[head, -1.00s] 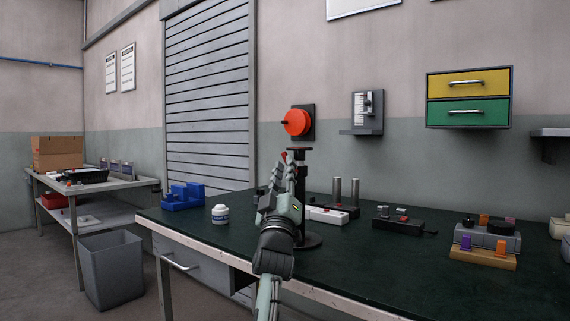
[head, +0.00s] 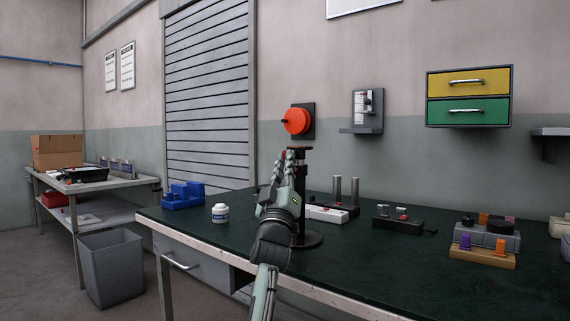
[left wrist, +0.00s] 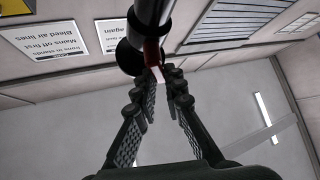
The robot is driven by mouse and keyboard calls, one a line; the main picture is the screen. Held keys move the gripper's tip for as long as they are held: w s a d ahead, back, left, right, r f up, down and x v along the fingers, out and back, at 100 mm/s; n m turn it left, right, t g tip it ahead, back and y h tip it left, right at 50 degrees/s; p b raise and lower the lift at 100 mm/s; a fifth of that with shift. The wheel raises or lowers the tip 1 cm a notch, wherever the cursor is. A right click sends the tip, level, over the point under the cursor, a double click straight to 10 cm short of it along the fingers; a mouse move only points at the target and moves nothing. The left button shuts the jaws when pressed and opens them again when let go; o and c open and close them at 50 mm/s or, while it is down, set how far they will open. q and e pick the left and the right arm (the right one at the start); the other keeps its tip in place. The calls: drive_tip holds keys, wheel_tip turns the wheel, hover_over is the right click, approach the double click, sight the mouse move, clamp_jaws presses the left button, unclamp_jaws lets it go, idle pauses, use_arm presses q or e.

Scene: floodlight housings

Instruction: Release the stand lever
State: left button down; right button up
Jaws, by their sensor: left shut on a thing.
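A black stand (head: 306,240) with a round base and an upright column stands on the dark green bench top. Its small red lever shows in the left wrist view (left wrist: 151,52), beside the column; in the head view my fingers mostly hide it. My left gripper (head: 287,156) is raised in front of the column near its top. In the left wrist view the fingertips (left wrist: 166,80) are closed in on the end of the lever, just below the stand's dark round parts. My right gripper does not show.
The green bench (head: 350,265) also carries a white jar (head: 220,213), a blue block fixture (head: 183,195), a white box (head: 325,214) and a black switch box (head: 398,220). A red round knob (head: 296,121) is on the wall behind the stand. The bench front is clear.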

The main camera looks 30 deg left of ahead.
use_arm(q)
drive_tip(key=shift+d+m+t+h+p, duration=0.2)
drive_tip(key=shift+m+t+h, duration=0.35)
drive_tip(key=shift+m+h, duration=1.2)
drive_tip(key=shift+d+m+t+h+p, duration=0.1)
drive_tip(key=shift+m+t+h+p, duration=0.35)
drive_tip(key=shift+m+h, duration=1.3)
drive_tip(key=shift+d+m+t+h, duration=0.15)
drive_tip(key=shift+m+t+h, duration=0.55)
drive_tip(key=shift+m+h, duration=1.05)
drive_tip(key=shift+m+y, duration=0.25)
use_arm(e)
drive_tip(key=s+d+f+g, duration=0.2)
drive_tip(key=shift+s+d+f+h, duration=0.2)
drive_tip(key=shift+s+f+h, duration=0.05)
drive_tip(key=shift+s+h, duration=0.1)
use_arm(q)
drive_tip(key=c, duration=1.9)
unclamp_jaws()
